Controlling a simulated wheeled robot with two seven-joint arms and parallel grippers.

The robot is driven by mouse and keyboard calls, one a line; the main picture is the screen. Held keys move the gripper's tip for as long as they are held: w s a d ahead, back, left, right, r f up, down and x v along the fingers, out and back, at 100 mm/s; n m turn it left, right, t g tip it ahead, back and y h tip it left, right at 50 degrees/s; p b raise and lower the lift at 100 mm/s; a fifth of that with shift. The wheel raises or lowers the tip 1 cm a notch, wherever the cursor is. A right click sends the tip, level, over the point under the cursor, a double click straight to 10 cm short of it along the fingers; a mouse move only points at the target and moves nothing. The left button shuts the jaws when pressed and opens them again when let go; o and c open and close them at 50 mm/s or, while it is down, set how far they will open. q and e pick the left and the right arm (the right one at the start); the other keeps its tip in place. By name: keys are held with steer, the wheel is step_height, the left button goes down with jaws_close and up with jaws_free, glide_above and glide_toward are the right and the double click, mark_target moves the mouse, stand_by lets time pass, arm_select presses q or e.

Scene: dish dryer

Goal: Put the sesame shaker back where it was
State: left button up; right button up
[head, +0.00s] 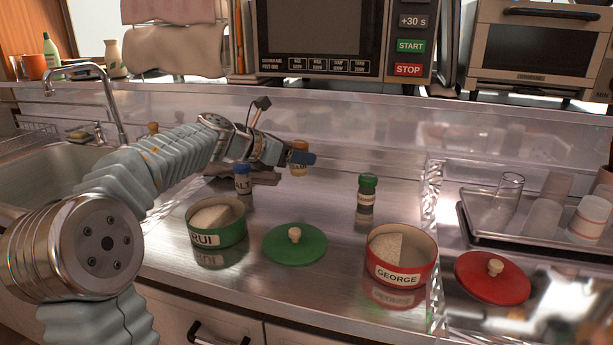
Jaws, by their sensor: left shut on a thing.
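My left gripper (303,158) reaches in from the left and is shut on a small tan shaker (299,167), which I take to be the sesame shaker. It is held over the back of the steel counter, partly hidden by the dark fingers; its label is too small to read. A blue-capped salt shaker (243,184) stands upright below and left of the gripper. A green-capped shaker (366,205) stands upright to the right, apart from the gripper. My right gripper is not in view.
A green-rimmed bowl (217,232), a green lid (295,246), a red "GEORGE" bowl (397,277) and a red lid (492,279) sit in front. A tray (480,207) with glasses and cups is at right. A sink (55,180) is at left. The counter between the shakers is clear.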

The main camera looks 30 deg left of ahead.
arm_select(q)
steer(key=w+f, duration=0.2)
steer(key=f, duration=0.1)
steer(key=shift+w, duration=0.25)
steer(key=shift+w+f+b, duration=0.15)
steer(key=shift+w+f, duration=0.05)
steer(key=shift+f, duration=0.85)
steer(key=shift+w+f+b, duration=0.15)
steer(key=shift+f, duration=0.85)
steer(key=o, duration=1.1)
steer(key=b+v, duration=0.1)
steer(key=v, duration=1.1)
